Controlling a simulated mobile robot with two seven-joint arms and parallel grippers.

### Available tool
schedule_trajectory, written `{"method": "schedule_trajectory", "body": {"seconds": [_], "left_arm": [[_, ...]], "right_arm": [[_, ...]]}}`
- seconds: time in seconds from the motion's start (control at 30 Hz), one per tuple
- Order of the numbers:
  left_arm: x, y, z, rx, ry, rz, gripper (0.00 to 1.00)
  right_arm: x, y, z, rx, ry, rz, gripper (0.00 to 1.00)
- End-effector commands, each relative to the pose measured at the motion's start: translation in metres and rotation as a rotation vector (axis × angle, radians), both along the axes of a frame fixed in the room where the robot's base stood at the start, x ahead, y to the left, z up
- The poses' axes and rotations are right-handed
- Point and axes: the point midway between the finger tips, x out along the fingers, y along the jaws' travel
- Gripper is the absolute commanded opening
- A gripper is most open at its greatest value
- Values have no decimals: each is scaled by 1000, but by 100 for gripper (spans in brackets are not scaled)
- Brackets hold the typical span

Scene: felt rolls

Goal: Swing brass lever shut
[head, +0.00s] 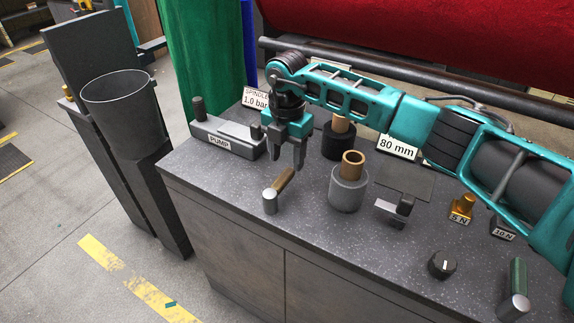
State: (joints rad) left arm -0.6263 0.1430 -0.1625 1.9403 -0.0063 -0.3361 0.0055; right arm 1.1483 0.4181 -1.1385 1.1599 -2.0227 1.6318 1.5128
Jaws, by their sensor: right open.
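The brass lever (285,180) is a short brass bar on the grey counter (225,173), towards its front left. Its near end meets an upright silver-grey cylinder (270,203), and the bar slants back and right from there. My right gripper (286,163) points down over the far end of the bar, with its fingers apart. I cannot tell whether the fingers touch the bar. My left gripper is not in view.
A block labelled PUMP (222,141) stands left of the gripper. A grey cylinder with a brass core (348,190) stands close to the lever's right. Further right are a black knob (441,264) and a green-handled lever (518,279). A grey bin (122,105) stands left of the counter.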

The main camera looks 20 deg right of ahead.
Motion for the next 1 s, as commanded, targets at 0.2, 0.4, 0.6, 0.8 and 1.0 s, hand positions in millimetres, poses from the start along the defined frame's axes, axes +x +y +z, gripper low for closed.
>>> {"method": "schedule_trajectory", "body": {"seconds": [0.2,0.4,0.6,0.8,1.0], "left_arm": [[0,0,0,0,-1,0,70],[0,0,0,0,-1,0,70],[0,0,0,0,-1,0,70],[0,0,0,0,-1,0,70],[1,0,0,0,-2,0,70]], "right_arm": [[1,-1,50,-1,-3,-1,53],[0,-1,78,-2,-1,-2,53],[0,0,86,-1,1,-1,53],[0,0,86,-1,1,-1,53],[0,0,86,-1,1,-1,53]]}}
